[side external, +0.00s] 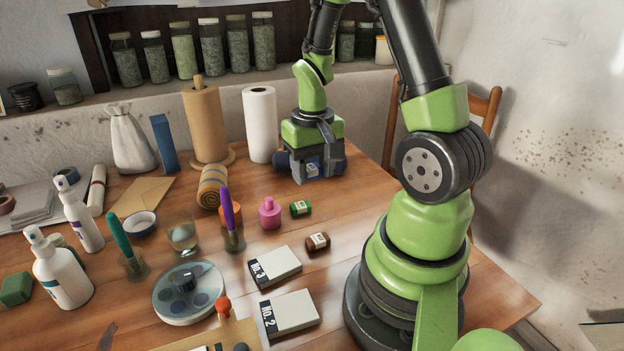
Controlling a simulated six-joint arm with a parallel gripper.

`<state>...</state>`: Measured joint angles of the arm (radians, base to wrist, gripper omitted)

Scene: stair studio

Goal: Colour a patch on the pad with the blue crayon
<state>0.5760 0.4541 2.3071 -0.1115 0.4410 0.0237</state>
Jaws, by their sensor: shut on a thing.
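My gripper (314,173) is at the back right of the wooden table, pointing down. It is shut on a small blue piece with a pale label (312,169), which I take for the blue crayon; the fingers hide most of it. I cannot tell whether it touches the table. A short green labelled cylinder (300,208) and a brown one (318,242) lie in front of my gripper. White flat blocks marked No. 3 (275,267) and No. 2 (290,313) lie nearer the camera. I cannot tell whether either is the pad.
A round palette (189,294) lies front left. Bare wood lies right of the brown cylinder.

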